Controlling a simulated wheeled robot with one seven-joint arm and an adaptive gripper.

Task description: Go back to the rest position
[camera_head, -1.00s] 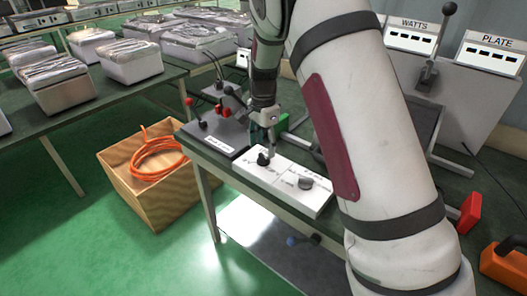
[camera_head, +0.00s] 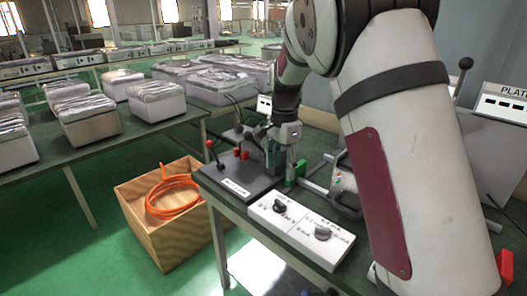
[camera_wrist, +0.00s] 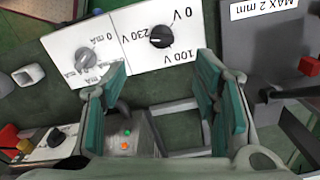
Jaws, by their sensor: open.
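My gripper (camera_head: 283,158) is open and empty, above the green workbench and behind the white control panel (camera_head: 300,226). It is apart from the panel's black voltage knob (camera_head: 280,206) and its second knob (camera_head: 322,233). In the wrist view, the teal fingers of my gripper (camera_wrist: 160,88) stand wide apart. The white panel (camera_wrist: 122,30) lies beyond them, with the black knob (camera_wrist: 161,37) beside the marks 0 V, 230 V and 100 V. The second knob (camera_wrist: 86,57) is beside mA marks. My arm covers much of the head view's right side.
A dark box (camera_head: 235,182) with red and black parts stands left of my gripper. A wooden crate (camera_head: 150,225) with a coiled orange cable (camera_head: 170,192) is on the floor. Wrapped boxes (camera_head: 90,125) stand on the left table. A grey console (camera_head: 500,150) is at right.

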